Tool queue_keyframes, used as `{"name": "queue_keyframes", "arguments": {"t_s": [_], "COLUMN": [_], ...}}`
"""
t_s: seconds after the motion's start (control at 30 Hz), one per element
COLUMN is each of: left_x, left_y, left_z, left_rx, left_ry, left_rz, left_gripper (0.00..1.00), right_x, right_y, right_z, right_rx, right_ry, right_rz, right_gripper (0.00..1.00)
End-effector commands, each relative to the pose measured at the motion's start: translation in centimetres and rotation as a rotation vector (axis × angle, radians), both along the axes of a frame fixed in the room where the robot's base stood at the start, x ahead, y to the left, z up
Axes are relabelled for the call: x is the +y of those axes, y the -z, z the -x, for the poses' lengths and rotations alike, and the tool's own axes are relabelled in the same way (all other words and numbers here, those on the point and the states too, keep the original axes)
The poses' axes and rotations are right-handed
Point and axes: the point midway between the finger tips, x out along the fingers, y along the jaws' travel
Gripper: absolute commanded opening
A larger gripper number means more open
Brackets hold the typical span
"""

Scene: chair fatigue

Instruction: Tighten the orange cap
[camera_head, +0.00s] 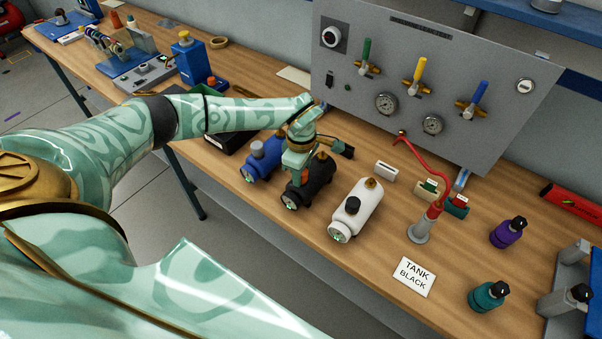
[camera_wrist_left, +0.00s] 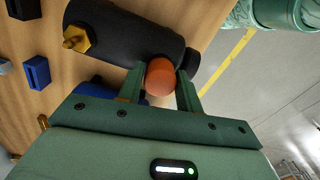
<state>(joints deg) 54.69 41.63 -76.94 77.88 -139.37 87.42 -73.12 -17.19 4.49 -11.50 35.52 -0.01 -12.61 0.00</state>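The black tank (camera_head: 318,176) lies on the workbench between the blue tank (camera_head: 258,165) and the white tank (camera_head: 362,210). In the left wrist view the black tank (camera_wrist_left: 120,32) carries the round orange cap (camera_wrist_left: 160,78) on its side and a brass fitting (camera_wrist_left: 77,38). My left gripper (camera_head: 296,172) is above the black tank and hides the cap in the head view. In the left wrist view its fingers (camera_wrist_left: 160,85) stand on both sides of the cap and appear to touch it. My right gripper is not in view.
A card reading "TANK BLACK" (camera_head: 414,276) lies on the bench (camera_head: 375,273). A grey valve panel (camera_head: 435,75) stands behind. A red hose (camera_head: 436,172) stands right of the white tank. Purple (camera_head: 507,234) and teal (camera_head: 487,297) bottles stand further right.

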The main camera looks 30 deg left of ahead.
Motion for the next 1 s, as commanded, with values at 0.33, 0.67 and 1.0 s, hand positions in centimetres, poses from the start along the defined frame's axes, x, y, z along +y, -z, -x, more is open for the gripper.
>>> {"name": "queue_keyframes", "arguments": {"t_s": [0.33,0.67,1.0], "left_x": [0.02,-0.03,-0.04], "left_y": [-0.14,-0.02,-0.1], "left_z": [-0.11,-0.04,-0.1], "left_rx": [-0.003,-0.002,-0.003], "left_ry": [0.148,0.356,0.681], "left_rz": [-0.001,0.0,-0.001], "left_gripper": [0.08,0.08,0.08], "right_x": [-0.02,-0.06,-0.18], "right_y": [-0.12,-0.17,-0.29], "right_z": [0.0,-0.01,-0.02], "right_rx": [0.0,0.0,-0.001], "right_ry": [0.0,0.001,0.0], "right_rz": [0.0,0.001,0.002], "right_gripper": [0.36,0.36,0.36]}}
